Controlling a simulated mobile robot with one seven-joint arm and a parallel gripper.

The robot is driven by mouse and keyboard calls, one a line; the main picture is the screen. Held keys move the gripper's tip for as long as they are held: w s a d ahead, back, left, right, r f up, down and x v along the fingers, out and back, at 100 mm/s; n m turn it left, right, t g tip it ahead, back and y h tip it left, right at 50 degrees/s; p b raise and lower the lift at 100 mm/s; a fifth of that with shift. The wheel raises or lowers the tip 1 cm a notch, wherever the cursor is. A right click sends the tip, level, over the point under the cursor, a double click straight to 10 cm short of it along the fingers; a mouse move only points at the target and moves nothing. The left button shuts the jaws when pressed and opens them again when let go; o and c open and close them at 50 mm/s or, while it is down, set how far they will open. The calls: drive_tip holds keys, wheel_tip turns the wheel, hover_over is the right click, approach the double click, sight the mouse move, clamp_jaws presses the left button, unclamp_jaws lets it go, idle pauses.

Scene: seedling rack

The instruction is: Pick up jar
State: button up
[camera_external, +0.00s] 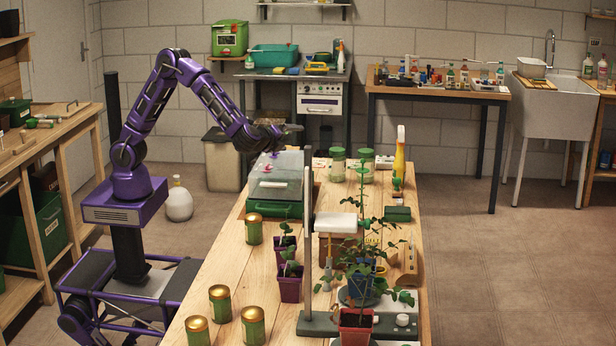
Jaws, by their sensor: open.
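Several jars stand upright on the wooden table. One gold-lidded green jar (253,230) is at the left edge, near the middle. Three more gold-lidded jars stand at the near left: one jar (220,304), a second jar (253,326) and a third jar (197,331), partly cut by the frame. Two green-lidded jars, one (338,166) and another (366,167), stand at the far end. My gripper (298,132) is open and small in view. It is raised above the far part of the table, over the clear-lidded box, and touches no jar.
The clear-lidded box with a green base (274,208) stands at the far left. Bare wood (228,262) lies between the left-side jars.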

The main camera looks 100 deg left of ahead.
drive_tip(key=s+d+f+t+y, duration=0.1)
drive_tip(key=s+f+y, duration=0.15)
drive_tip(key=s, duration=0.45)
drive_tip(key=s+d+f+t+y, duration=0.15)
drive_tip(key=s+y, duration=0.25)
drive_tip(key=s, duration=0.4)
drive_tip(key=m+t+h+p, duration=0.4)
drive_tip(key=m+t+h, duration=0.5)
drive_tip(key=m+h, duration=1.1)
approach(253, 224)
drive_tip(key=s+f+m+y, duration=0.1)
drive_tip(key=s+m+y, duration=0.1)
drive_tip(key=s, duration=0.6)
drive_tip(key=w+a, duration=0.1)
drive_tip(key=w, duration=1)
drive_tip(key=w+a+p, duration=0.1)
drive_tip(key=w, duration=0.5)
drive_tip(key=shift+w+a+f, duration=0.2)
drive_tip(key=shift+a+f, duration=0.05)
drive_tip(key=shift+a, duration=0.1)
drive_tip(key=c, duration=1.5)
